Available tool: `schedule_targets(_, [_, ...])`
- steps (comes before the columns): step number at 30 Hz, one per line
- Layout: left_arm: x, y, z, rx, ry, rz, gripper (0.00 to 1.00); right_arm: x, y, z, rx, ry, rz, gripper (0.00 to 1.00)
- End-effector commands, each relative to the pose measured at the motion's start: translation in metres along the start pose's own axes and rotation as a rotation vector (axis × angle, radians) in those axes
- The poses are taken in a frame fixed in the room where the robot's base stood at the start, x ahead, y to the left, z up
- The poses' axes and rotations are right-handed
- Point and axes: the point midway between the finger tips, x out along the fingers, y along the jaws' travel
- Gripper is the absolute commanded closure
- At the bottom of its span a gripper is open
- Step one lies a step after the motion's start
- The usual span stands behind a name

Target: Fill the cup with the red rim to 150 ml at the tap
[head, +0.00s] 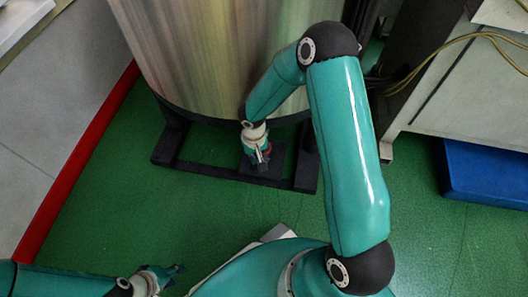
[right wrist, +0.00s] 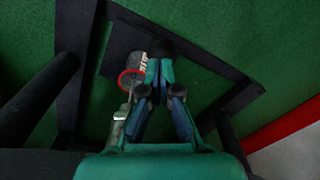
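The cup with the red rim (right wrist: 131,79) shows in the right wrist view, just left of my fingertips, its round mouth partly facing the camera. Only a speck of red shows beside my gripper in the head view. My right gripper (right wrist: 159,62) has its fingers drawn together against the pale side part of the cup; it appears shut on it. In the head view my right gripper (head: 260,156) is low in front of the tank. A grey metal piece (right wrist: 120,117), perhaps the tap, lies beside my left-hand finger. The fill level cannot be seen. My left gripper (head: 172,274) is at the lower left, away from the cup; its opening is unclear.
A large metal tank (head: 200,50) stands on a black frame (head: 215,171) with a dark plate at its front. A blue platform (head: 485,173) lies at the right, below a grey cabinet with yellow cables. Green floor is free in front of the frame.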

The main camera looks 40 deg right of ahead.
Motion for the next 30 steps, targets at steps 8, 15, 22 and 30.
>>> schedule_targets(8, [-0.025, 0.009, 0.0, 0.0, 0.0, 0.0, 0.6, -0.039, 0.0, -0.001, 0.001, 0.002, -0.001, 1.0])
schedule_targets(15, [-0.046, 0.017, 0.0, 0.0, 0.0, 0.0, 0.6, -0.075, 0.0, 0.0, -0.001, 0.002, 0.0, 1.0])
schedule_targets(22, [-0.059, 0.021, 0.0, 0.0, 0.0, 0.0, 0.6, -0.099, 0.0, 0.0, 0.0, 0.0, 0.0, 1.0])
schedule_targets(30, [-0.058, 0.021, 0.0, 0.0, 0.0, 0.0, 0.6, -0.099, 0.0, 0.0, -0.001, 0.0, 0.0, 1.0])
